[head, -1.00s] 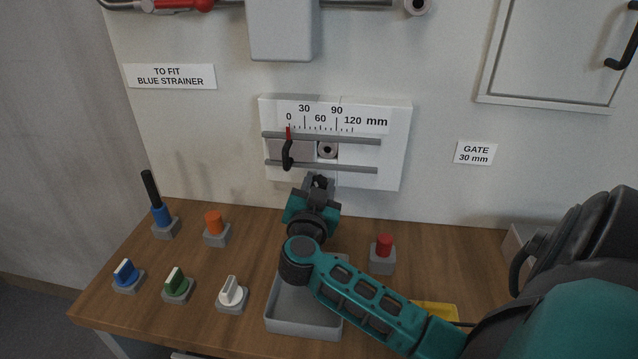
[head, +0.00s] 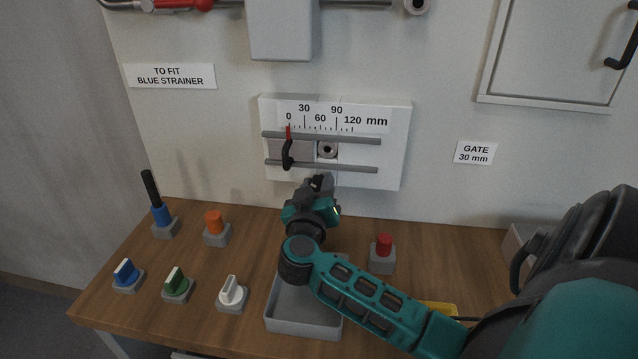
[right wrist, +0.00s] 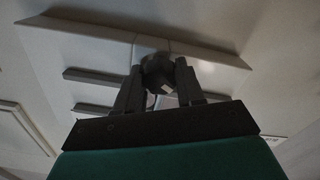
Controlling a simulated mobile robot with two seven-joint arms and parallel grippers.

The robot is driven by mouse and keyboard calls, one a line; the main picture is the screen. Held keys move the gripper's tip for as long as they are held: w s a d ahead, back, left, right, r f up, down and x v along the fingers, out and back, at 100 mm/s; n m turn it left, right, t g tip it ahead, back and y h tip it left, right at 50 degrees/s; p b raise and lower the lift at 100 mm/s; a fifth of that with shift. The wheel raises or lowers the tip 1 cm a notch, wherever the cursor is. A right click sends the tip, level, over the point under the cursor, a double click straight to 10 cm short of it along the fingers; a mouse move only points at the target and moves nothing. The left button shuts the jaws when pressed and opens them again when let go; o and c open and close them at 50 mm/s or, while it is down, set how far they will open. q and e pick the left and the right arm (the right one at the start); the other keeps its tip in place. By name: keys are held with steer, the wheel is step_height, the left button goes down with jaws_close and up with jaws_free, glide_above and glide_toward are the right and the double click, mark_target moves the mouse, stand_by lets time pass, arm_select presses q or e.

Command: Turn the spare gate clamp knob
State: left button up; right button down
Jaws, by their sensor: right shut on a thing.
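The gate panel (head: 395,150) on the wall has a scale from 0 to 120 mm. Its red pointer (head: 289,133) stands at about 0, above a black handle (head: 287,153). My right gripper (head: 319,182) is at the panel's lower edge, pointing towards the wall. In the right wrist view, its two fingers (right wrist: 160,88) are shut on a dark round knob (right wrist: 157,70), which I take as the clamp knob. In the head view the gripper mostly hides this knob. My left gripper is not in view.
The bench holds a grey tray (head: 303,325) under my right arm, a red button (head: 384,245), and blue (head: 125,272), green (head: 175,280) and white (head: 231,290) knobs. A sign (head: 475,153) reads GATE 30 mm.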

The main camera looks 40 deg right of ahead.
steer(key=shift+a+f+n, duration=0.1)
steer(key=shift+f+n, duration=0.2)
steer(key=n, duration=0.3)
steer(key=shift+n, duration=0.3)
steer(key=n, duration=0.4)
steer(key=shift+f, duration=0.1)
